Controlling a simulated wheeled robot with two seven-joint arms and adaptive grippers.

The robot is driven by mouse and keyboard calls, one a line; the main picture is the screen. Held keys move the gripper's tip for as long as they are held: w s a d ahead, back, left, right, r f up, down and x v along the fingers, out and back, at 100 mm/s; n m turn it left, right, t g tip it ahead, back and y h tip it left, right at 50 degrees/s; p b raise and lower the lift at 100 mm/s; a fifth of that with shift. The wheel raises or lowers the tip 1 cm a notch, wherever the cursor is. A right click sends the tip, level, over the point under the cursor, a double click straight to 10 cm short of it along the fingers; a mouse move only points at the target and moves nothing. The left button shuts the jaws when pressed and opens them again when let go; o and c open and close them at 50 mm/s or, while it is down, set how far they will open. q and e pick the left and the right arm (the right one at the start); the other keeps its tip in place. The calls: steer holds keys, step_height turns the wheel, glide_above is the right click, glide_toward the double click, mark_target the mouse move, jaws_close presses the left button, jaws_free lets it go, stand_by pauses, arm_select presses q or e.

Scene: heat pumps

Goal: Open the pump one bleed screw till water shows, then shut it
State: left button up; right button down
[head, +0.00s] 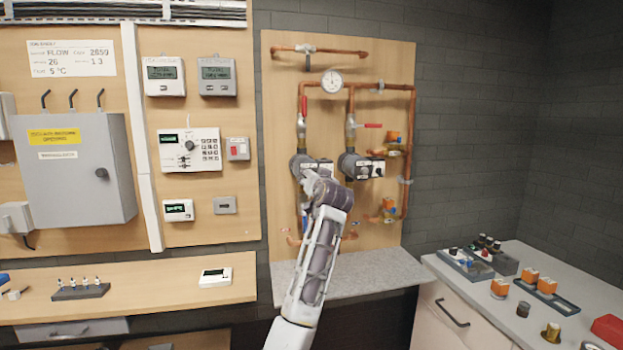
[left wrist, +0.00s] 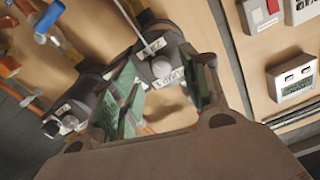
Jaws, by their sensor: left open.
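Two dark round pumps with pale labels sit side by side in copper pipework. The left pump (head: 298,163), which I take as pump one, is partly hidden behind my left gripper (head: 315,178); the right pump (head: 350,163) is clear. In the left wrist view, the near pump (left wrist: 168,45) shows a grey round screw-like part (left wrist: 160,68) at its face. My left gripper (left wrist: 168,72), with green-padded fingers, is open around the line to that part, with nothing held. I cannot tell whether the fingers touch it. No water is visible. My right gripper is not in view.
A pressure gauge (head: 332,82) and red-handled valves (head: 372,125) are above the pumps. Orange-and-brass fittings (head: 393,137) are to the right. A grey shelf (head: 370,276) lies below the board. A counter (head: 590,290) with trays of parts stands at right. A grey cabinet (head: 75,175) is at left.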

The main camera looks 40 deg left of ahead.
arm_select(q)
steer(key=v, duration=1)
steer(key=shift+s, duration=0.1)
stand_by(0.4)
